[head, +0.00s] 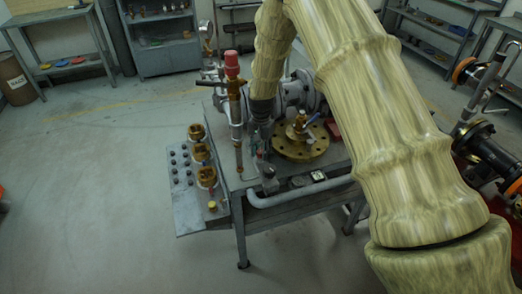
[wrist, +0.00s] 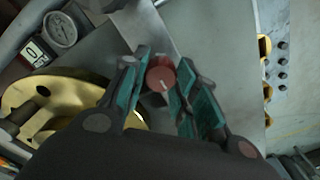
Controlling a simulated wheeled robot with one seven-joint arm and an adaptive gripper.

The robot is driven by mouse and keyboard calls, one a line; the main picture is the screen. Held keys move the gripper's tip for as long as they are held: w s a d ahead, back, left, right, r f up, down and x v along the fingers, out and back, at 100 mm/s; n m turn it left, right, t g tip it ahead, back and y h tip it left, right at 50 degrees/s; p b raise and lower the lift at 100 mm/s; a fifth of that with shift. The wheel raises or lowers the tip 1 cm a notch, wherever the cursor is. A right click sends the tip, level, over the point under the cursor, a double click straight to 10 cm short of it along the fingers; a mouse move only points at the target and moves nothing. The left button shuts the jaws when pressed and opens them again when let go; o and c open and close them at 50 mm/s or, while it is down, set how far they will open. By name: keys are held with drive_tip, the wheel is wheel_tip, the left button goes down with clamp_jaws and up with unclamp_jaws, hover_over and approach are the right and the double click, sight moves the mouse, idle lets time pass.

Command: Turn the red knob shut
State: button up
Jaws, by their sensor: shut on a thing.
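The red knob (wrist: 160,76) is small and round, with a pale line on its face. In the wrist view it sits between the two green-padded fingers of my gripper (wrist: 159,87), which is shut on it. In the head view my gripper (head: 261,147) reaches down to the grey bench top beside the brass flange. The knob is mostly hidden there by the fingers and arm.
A brass flange (head: 301,141) with a blue-handled valve stands close right of my gripper. A red-capped upright valve (head: 232,75) stands close left. A round gauge (wrist: 60,29) and a small counter (wrist: 36,53) are nearby. Floor left of the bench is clear.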

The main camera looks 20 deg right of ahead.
sight(260, 150)
drive_tip(key=o, duration=1)
wheel_tip(260, 150, up, 12)
idle(0.4)
drive_tip(key=shift+a, duration=0.1)
